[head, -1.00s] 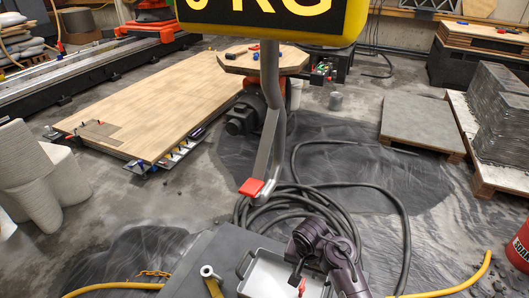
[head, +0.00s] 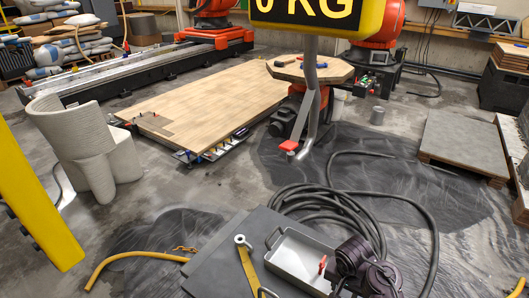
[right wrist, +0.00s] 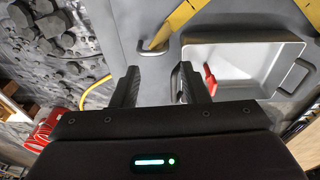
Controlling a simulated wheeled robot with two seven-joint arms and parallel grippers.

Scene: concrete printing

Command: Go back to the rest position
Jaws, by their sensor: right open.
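My right gripper shows in the right wrist view (right wrist: 160,88), its two black fingers apart with nothing between them. The tray holds a small red-handled thing (head: 322,265), which also shows in the right wrist view (right wrist: 210,80). In the head view my dark right arm comes in at the bottom, by the tray's right end, and its fingertips are hidden. My left gripper is in neither view.
A yellow post (head: 38,195) stands at left. Black hose coils (head: 335,205) lie on the floor behind the surface. A wooden board (head: 205,95) lies further back.

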